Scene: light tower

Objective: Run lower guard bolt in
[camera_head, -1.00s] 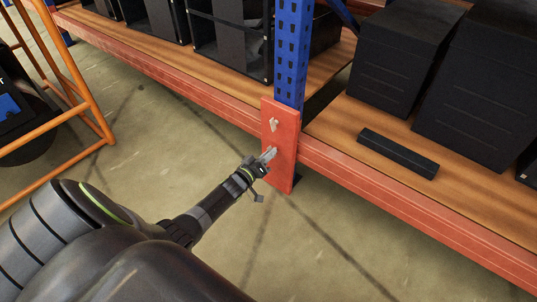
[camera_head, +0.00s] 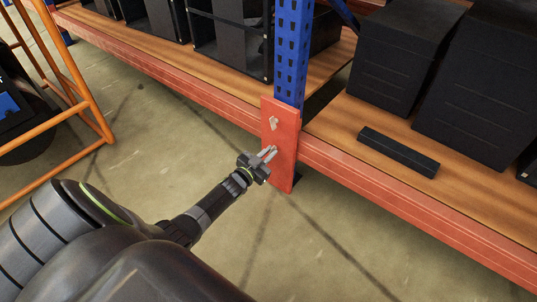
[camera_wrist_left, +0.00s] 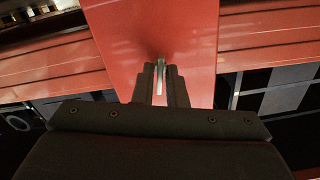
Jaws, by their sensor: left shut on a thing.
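The red guard plate (camera_head: 284,122) stands at the foot of the blue rack upright. A pale upper bolt (camera_head: 273,124) shows on its upper part. My left gripper (camera_head: 270,152) is at the lower part of the plate, its fingers pointing at it. In the left wrist view the fingers (camera_wrist_left: 161,85) are closed around the lower bolt (camera_wrist_left: 160,78), a grey metal shank reaching to the red plate (camera_wrist_left: 150,35). The bolt's far end is against the plate; how deep it sits cannot be told. My right gripper is not in view.
A red rack beam (camera_head: 400,205) runs along both sides of the plate. Black boxes (camera_head: 405,60) and a dark bar (camera_head: 398,152) rest on the wooden shelf. An orange frame cart (camera_head: 85,75) stands at the left. The floor before the plate is clear.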

